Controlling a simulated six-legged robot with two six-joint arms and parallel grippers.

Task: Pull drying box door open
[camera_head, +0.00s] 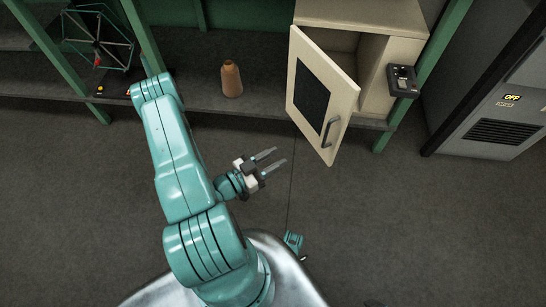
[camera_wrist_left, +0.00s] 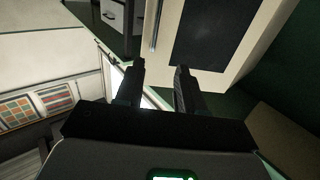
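The drying box (camera_head: 375,60) is a cream cabinet on the shelf at the upper right of the head view. Its door (camera_head: 318,92), cream with a dark panel, stands ajar, swung out toward me, and part of the dark inside shows. The door's grey handle (camera_head: 330,131) is at its lower right edge. My left gripper (camera_head: 275,160) is open and empty, to the left of the handle and apart from it. In the left wrist view the door (camera_wrist_left: 245,65) and its handle (camera_wrist_left: 156,28) lie beyond the open fingers (camera_wrist_left: 157,85). My right gripper is not seen.
A wire-frame reel (camera_head: 98,40) is at the far left. A switch box (camera_head: 402,81) sits at the box's right, near a grey cabinet (camera_head: 495,110). The floor in front is mostly clear.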

